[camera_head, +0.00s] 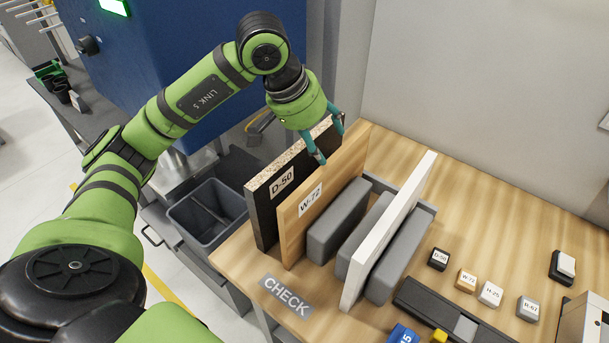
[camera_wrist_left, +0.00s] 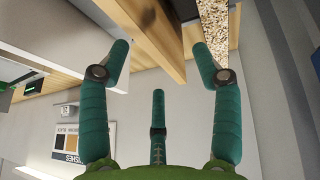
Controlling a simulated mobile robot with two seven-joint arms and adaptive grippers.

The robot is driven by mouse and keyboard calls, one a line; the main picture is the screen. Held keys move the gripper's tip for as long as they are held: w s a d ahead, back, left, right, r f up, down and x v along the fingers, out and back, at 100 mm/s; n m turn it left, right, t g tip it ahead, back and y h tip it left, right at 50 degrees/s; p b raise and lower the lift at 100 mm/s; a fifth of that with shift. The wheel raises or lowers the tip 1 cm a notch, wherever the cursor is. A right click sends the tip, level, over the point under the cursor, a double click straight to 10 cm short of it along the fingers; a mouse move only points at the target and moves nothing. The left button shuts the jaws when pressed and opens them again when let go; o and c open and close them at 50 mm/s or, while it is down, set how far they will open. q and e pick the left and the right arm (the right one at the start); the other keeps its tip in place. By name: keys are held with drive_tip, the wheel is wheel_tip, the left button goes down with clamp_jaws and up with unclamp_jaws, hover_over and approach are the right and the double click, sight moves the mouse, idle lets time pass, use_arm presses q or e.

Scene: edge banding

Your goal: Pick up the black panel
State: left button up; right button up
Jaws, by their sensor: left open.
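The black panel (camera_head: 266,215), labelled D-50 with a speckled raw top edge, stands upright at the left of the row. My left gripper (camera_head: 329,138) is open and empty at the far upper end of the black panel and the wooden panel. In the left wrist view, the speckled edge of the black panel (camera_wrist_left: 213,22) shows by the right-hand fingertip. The wooden panel edge (camera_wrist_left: 160,35) shows between the spread fingers of the left gripper (camera_wrist_left: 160,52). Whether a finger touches either panel I cannot tell. My right gripper is out of view.
The wooden panel W-72 (camera_head: 300,232) stands close beside the black one. Grey rack blocks (camera_head: 338,222) and a white panel (camera_head: 385,235) stand to the right. A grey bin (camera_head: 205,212) is left of the table. Small labelled blocks (camera_head: 490,293) lie at right.

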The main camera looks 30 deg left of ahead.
sight(303, 145)
use_arm(q)
drive_tip(key=shift+y, duration=0.9)
drive_tip(key=a, duration=0.1)
drive_tip(key=a+f+b, duration=0.1)
drive_tip(key=a, duration=0.1)
drive_tip(key=a+f, duration=0.1)
drive_tip(key=shift+w+a+b, duration=0.1)
drive_tip(key=shift+a+b, duration=0.05)
drive_tip(key=shift+b, duration=0.25)
drive_tip(key=shift+a, duration=0.1)
drive_tip(key=shift+w+f+m+p, duration=0.2)
drive_tip(key=shift+f+m+p, duration=0.1)
drive_tip(key=shift+f+p, duration=0.45)
drive_tip(key=p+x, duration=0.2)
drive_tip(key=x, duration=0.2)
drive_tip(key=shift+a+f, duration=0.1)
drive_tip(key=shift+a, duration=0.05)
drive_tip(key=shift+w+f, duration=0.15)
drive_tip(key=shift+f, duration=0.3)
clamp_jaws()
drive_tip(key=shift+w+r, duration=0.1)
drive_tip(key=shift+r, duration=0.05)
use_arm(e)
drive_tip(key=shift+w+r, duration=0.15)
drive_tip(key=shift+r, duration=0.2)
